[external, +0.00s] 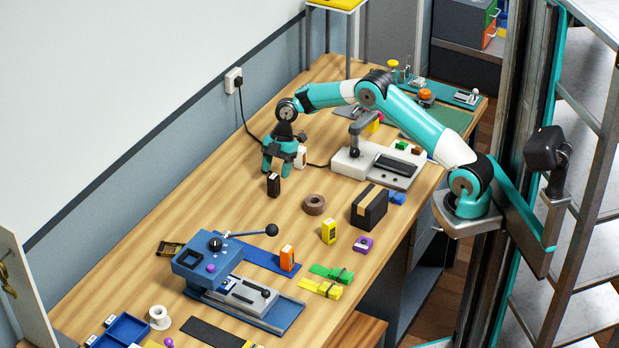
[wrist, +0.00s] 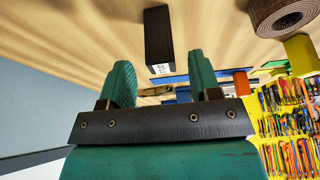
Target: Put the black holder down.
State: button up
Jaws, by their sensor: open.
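The small black holder (external: 273,185) stands upright on the wooden table, just in front of my gripper (external: 278,172). In the wrist view the black holder (wrist: 158,36) shows beyond and between my two green fingertips (wrist: 161,72), with a small pale label at its near end. The fingers are spread apart with nothing between them. The holder looks clear of both fingers. Its contact with the table is not hidden in the external view.
A brown tape roll (external: 315,204), a larger black box with a tan band (external: 369,208) and a yellow block (external: 328,231) stand to the right. A white device (external: 375,164) is behind them. The blue strapping tool (external: 225,262) lies nearer the camera. Table left of the holder is clear.

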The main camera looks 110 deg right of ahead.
jog(key=v, duration=0.7)
jog(key=w+a+r, duration=0.2)
jog(key=a+r, duration=0.1)
jog(key=a, duration=0.5)
jog(key=w+a+r, duration=0.2)
jog(key=a+r, duration=0.1)
jog(key=a, duration=0.5)
jog(key=s+a+r+g+y, duration=0.1)
jog(key=s+a+r, duration=0.1)
jog(key=a, duration=0.7)
jog(key=s+a+r, duration=0.2)
jog(key=a+r, duration=0.1)
jog(key=a, duration=0.6)
jog(key=s+a+m+g, duration=0.1)
jog(key=s+a, duration=0.9)
jog(key=a, duration=0.2)
jog(key=s+a+f, duration=0.1)
jog(key=s+a, duration=0.2)
jog(key=s, duration=0.5)
jog(key=s+a+m+g, duration=0.1)
jog(key=s+a, duration=0.2)
jog(key=s, duration=0.6)
jog(key=shift+a+f, duration=0.15)
jog(key=shift+f, duration=0.25)
